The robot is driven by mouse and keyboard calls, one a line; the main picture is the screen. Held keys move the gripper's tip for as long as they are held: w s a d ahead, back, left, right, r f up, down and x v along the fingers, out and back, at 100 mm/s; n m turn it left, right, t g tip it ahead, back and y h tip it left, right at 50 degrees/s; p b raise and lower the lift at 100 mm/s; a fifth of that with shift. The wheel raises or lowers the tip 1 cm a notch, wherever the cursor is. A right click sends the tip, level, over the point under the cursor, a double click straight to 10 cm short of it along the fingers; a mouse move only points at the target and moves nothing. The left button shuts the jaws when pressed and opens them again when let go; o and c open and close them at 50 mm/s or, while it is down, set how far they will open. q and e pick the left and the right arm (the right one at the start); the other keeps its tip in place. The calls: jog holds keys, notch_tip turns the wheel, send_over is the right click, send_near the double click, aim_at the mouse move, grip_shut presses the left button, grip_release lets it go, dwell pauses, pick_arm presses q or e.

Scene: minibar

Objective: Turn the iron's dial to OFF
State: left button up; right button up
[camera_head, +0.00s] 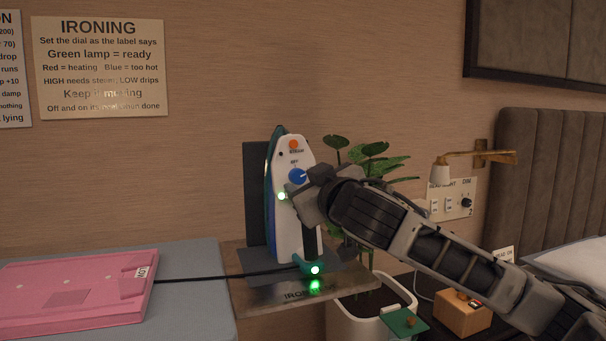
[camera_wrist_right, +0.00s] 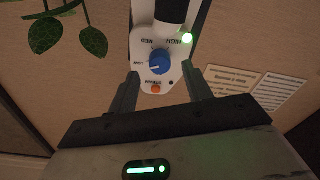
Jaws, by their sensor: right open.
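The white and teal iron (camera_head: 288,220) stands upright on its rest plate (camera_head: 270,293). Its blue dial (camera_head: 297,176) is on the upper front, below an orange STEAM button (camera_head: 293,144). In the right wrist view the dial (camera_wrist_right: 160,62) has LOW, MED and HIGH printed around it. A white mark lies on its LOW side; its exact setting is hard to read. A green lamp (camera_wrist_right: 187,38) glows beside HIGH. My right gripper (camera_wrist_right: 160,71) is open, its fingers either side of the iron's dial end, apart from the dial. My left gripper is out of view.
A potted plant (camera_head: 373,152) stands close behind my right arm. A black cord (camera_head: 210,278) runs left from the iron. A pink folded item (camera_head: 75,295) lies on the grey board (camera_head: 195,300). A wall lamp (camera_head: 440,175) and switches (camera_head: 450,203) are at right.

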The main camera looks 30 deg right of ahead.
aim_at(298, 177)
jog(key=shift+w+d, duration=0.15)
jog(key=shift+w, duration=0.55)
jog(key=shift+w+d, duration=0.1)
jog(key=shift+w, duration=0.55)
